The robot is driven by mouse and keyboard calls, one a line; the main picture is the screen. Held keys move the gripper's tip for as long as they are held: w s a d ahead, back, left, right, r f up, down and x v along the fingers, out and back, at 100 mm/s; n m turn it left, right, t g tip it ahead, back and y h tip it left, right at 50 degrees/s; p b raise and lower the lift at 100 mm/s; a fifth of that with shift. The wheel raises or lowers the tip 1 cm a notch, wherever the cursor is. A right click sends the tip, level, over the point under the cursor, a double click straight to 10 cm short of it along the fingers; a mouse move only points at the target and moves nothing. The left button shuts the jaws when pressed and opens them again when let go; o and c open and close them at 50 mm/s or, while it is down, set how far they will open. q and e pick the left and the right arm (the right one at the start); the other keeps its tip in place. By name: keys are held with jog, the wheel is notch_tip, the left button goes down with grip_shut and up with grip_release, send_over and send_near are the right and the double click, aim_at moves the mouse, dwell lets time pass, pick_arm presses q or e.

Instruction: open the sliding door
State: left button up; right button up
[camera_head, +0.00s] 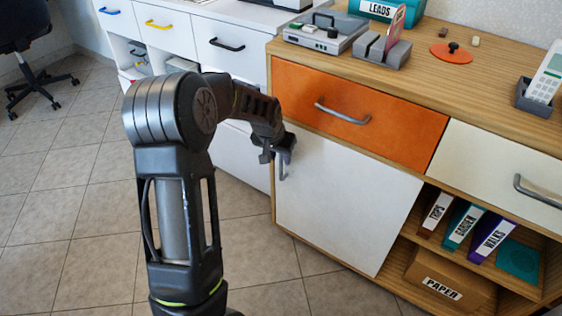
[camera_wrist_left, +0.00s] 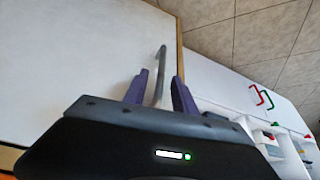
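The white sliding door (camera_head: 345,200) covers the left part of the wooden cabinet below the orange drawer; the shelf to its right stands uncovered. The door also fills the left of the left wrist view (camera_wrist_left: 80,55). Its thin grey upright handle (camera_head: 283,166) is near the door's left edge. My left gripper (camera_head: 280,150) is at this handle. In the left wrist view, the two purple fingers (camera_wrist_left: 160,78) stand apart, with the handle (camera_wrist_left: 160,62) between them and gaps visible on both sides. My right gripper is out of view.
An orange drawer (camera_head: 350,107) with a grey handle is just above the door. Binders (camera_head: 464,226) and a PAPER box (camera_head: 450,281) are on the open shelves at right. A white drawer unit (camera_head: 225,48) stands to the left. Tiled floor is clear in front.

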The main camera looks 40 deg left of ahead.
pick_arm(q)
jog(key=shift+x, duration=1.25)
jog(key=shift+w, duration=0.1)
grip_shut()
dwell(0.4)
